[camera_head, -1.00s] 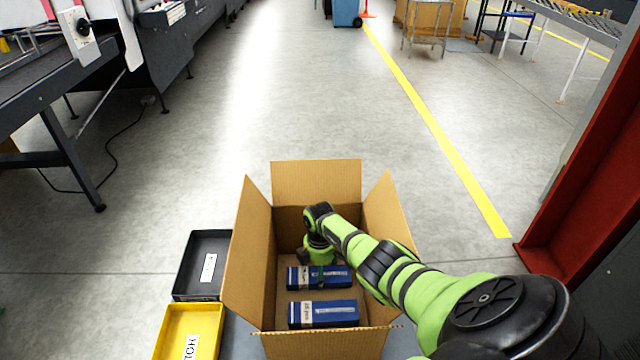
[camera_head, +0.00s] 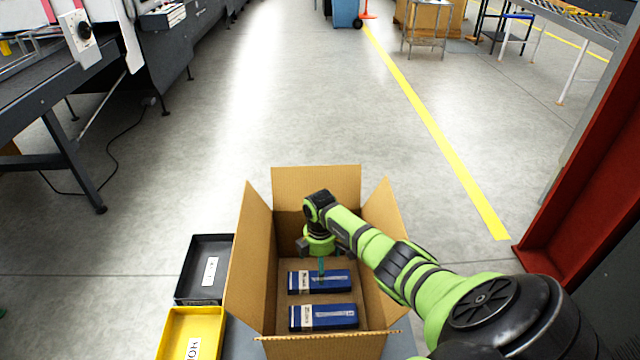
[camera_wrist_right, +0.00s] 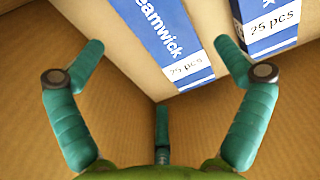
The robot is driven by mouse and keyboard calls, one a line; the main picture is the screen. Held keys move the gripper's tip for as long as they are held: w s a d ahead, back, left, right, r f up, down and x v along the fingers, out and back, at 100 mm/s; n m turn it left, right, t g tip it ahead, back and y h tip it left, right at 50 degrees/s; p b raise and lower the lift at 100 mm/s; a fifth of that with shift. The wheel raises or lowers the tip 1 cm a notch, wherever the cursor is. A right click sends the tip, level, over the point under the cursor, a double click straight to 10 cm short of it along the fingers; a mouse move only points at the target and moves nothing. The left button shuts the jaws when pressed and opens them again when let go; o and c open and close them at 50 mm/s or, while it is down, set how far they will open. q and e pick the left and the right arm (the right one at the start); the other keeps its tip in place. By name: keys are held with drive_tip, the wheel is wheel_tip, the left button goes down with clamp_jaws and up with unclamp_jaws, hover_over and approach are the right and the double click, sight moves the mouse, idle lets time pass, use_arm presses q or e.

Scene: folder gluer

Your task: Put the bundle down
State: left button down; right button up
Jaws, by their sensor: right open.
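Two blue and white bundles lie side by side on the floor of an open cardboard box (camera_head: 252,262). The farther bundle (camera_head: 305,282) is just below my right gripper (camera_head: 321,265), and the nearer bundle (camera_head: 323,317) is closer to the box's front wall. In the right wrist view my right gripper (camera_wrist_right: 165,85) has its teal fingers spread with nothing between them. One bundle (camera_wrist_right: 168,40) shows there beyond the fingertips, and the other bundle (camera_wrist_right: 268,22) is at the upper right, both with "25 pcs" labels. My left gripper is not in view.
A black tray (camera_head: 190,268) and a yellow tray (camera_head: 180,322) stand left of the box. A red column (camera_head: 585,190) rises at the right. Machinery lines the upper left, and the floor beyond the box is clear.

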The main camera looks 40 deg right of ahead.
wheel_tip(320, 180, up, 6)
drive_tip(key=shift+r, duration=0.2)
idle(0.5)
